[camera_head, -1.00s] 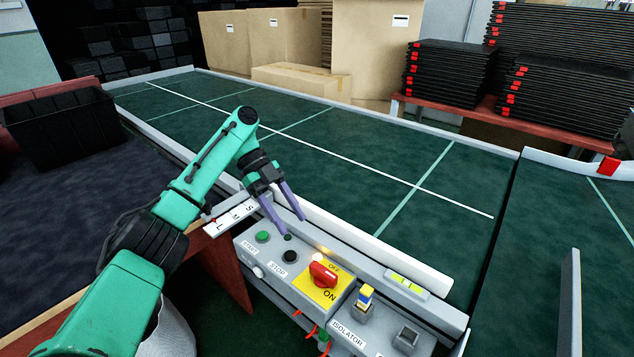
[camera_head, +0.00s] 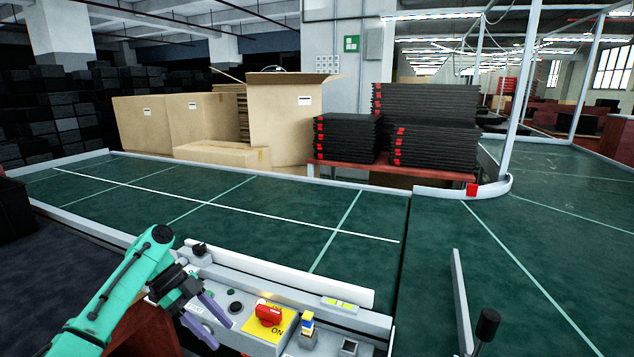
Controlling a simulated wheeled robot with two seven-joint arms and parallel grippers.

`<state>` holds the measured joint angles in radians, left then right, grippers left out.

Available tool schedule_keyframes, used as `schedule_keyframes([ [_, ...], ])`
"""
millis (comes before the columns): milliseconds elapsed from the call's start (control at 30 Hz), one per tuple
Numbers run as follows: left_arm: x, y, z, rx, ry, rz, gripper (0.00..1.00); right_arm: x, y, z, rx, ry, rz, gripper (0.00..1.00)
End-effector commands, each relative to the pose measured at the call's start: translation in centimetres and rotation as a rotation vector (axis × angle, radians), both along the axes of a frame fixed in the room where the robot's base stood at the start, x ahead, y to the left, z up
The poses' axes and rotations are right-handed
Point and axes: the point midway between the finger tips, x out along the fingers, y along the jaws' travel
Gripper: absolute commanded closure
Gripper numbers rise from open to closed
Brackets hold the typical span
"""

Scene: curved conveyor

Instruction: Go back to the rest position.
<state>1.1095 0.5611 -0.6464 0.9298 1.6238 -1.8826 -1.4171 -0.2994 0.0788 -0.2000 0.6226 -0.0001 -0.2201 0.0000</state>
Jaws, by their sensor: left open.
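My left arm comes in from the lower left, and my left gripper (camera_head: 222,335) shows at the near left part of the control panel. Its two purple fingers are apart with nothing between them. They point down and right, in front of the panel's left part in the picture; I cannot tell whether they touch it. The panel bears a green button (camera_head: 231,293), a black button (camera_head: 235,308) and a red rotary switch (camera_head: 268,313) on a yellow plate. My right gripper is out of view.
The green conveyor (camera_head: 300,221) runs behind the panel and curves away at right. A metal guide (camera_head: 461,300) and a black-knobbed lever (camera_head: 488,323) stand at lower right. Cardboard boxes (camera_head: 186,119) and stacked black trays (camera_head: 432,145) stand behind the belt.

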Motion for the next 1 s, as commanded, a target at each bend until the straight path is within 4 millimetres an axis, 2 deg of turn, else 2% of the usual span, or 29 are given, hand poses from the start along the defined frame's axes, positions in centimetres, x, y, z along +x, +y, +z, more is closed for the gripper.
schedule_keyframes([
  [167, 0.5, 0.0, -5.4, 0.068, 0.079, 0.186, 0.43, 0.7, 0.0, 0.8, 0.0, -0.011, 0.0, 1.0],
  [267, 0.4, 0.4, -9.5, 0.125, 0.132, 0.322, 0.43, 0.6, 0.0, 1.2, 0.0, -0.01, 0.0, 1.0],
  [367, -0.2, 0.9, -14.3, 0.193, 0.187, 0.476, 0.43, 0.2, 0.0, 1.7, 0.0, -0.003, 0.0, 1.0],
  [433, -1.4, 1.6, -18.4, 0.254, 0.227, 0.6, 0.43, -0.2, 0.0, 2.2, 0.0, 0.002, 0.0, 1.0],
  [533, -4.7, 2.9, -25.3, 0.364, 0.285, 0.806, 0.43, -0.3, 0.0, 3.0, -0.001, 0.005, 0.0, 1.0],
  [567, -6.2, 3.4, -27.6, 0.401, 0.298, 0.875, 0.43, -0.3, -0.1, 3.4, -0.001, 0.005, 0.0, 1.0],
  [600, -8.5, 4.2, -30.5, 0.454, 0.312, 0.963, 0.43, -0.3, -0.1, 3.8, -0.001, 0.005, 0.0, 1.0],
  [667, -12.6, 5.1, -34.5, 0.526, 0.322, 1.087, 0.43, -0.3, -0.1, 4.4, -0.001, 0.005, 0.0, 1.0],
  [700, -15.6, 5.7, -36.8, 0.569, 0.32, 1.158, 0.43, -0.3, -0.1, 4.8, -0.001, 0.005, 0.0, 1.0],
  [767, -20.7, 6.3, -39.6, 0.623, 0.317, 1.253, 0.43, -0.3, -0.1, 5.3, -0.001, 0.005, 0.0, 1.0],
  [800, -24.2, 6.5, -41.1, 0.651, 0.309, 1.306, 0.43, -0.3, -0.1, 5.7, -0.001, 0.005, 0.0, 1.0],
  [900, -32.6, 6.1, -43.4, 0.684, 0.295, 1.399, 0.43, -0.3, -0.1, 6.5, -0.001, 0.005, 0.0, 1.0],
  [1000, -38.6, 5.2, -44.1, 0.679, 0.296, 1.448, 0.43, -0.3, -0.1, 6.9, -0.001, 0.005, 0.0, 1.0],
])
